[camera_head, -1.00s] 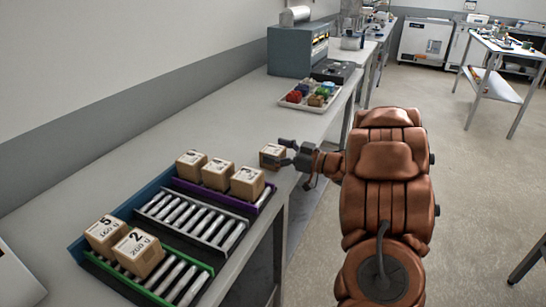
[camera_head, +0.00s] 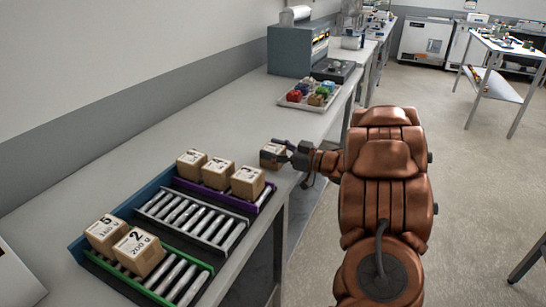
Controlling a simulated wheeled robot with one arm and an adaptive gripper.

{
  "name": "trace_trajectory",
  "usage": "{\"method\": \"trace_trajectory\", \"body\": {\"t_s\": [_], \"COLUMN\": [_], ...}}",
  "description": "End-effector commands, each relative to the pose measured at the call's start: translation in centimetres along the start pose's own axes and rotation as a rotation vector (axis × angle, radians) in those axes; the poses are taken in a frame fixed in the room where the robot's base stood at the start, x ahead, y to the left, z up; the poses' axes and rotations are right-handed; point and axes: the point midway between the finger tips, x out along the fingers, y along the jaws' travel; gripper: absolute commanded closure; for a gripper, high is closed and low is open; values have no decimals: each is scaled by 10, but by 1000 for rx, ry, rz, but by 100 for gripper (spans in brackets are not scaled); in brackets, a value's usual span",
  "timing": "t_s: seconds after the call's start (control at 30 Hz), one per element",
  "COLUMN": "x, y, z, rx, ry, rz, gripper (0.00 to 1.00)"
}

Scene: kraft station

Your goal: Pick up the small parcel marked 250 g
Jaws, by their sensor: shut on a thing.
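A small brown parcel with a white label (camera_head: 270,154) is at the bench's front edge, beyond the roller racks. Its marking is too small to read. My gripper (camera_head: 280,150) is shut on this parcel, reaching in from the right. I cannot tell whether the parcel touches the bench top. Three similar parcels, the left one (camera_head: 191,163), the middle one (camera_head: 217,174) and the right one (camera_head: 247,183), stand in the purple-edged lane; their labels are not clearly readable. Two parcels stand in the green-edged lane: one marked 5 and 160 g (camera_head: 105,236), one marked 2 and 200 g (camera_head: 139,251).
The middle roller lane (camera_head: 193,218) is empty. A white tray (camera_head: 309,107) with several coloured items sits farther along the bench (camera_head: 190,125). A grey machine (camera_head: 297,51) stands behind it.

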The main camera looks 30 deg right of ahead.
Motion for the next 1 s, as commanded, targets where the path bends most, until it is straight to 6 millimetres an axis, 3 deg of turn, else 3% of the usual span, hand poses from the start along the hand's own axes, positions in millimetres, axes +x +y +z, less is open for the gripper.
{"method": "trace_trajectory", "body": {"t_s": [0.1, 0.43, 0.7, 1.0], "x": [0, 0, 0, -59], "y": [0, 0, 0, -7], "z": [0, -5, -40, -42], "rx": [0, -2, -6, -3], "ry": [0, 1, 2, 1], "rz": [0, 0, 1, 6], "gripper": [84, 84, 84, 84]}}
